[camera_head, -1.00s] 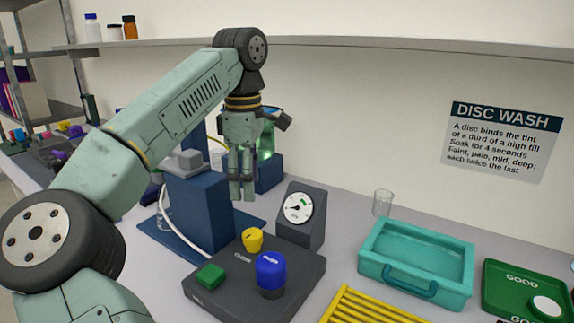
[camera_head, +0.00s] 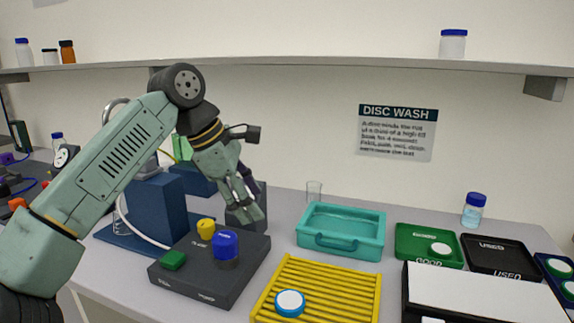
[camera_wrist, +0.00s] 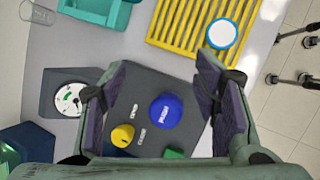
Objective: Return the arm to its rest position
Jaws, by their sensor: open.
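My gripper (camera_head: 250,208) is in the air above the back right of the dark control box (camera_head: 190,284). Its fingers are apart with nothing between them. In the wrist view the open fingers (camera_wrist: 165,95) frame the box with its blue knob (camera_wrist: 166,110), yellow knob (camera_wrist: 122,135) and green button (camera_wrist: 174,153). In the head view the blue knob (camera_head: 225,246), yellow knob (camera_head: 206,229) and green button (camera_head: 173,260) stand clear below and left of the fingers. My arm reaches in from the left, bent at a high elbow.
A blue rig (camera_head: 155,210) stands behind the box. A gauge (camera_wrist: 72,98) is partly hidden by my gripper in the head view. To the right are a teal tray (camera_head: 340,243), yellow rack (camera_head: 330,283) with a disc (camera_head: 290,302), green tray (camera_head: 415,240) and black tray (camera_head: 490,250). A shelf (camera_head: 330,63) runs above.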

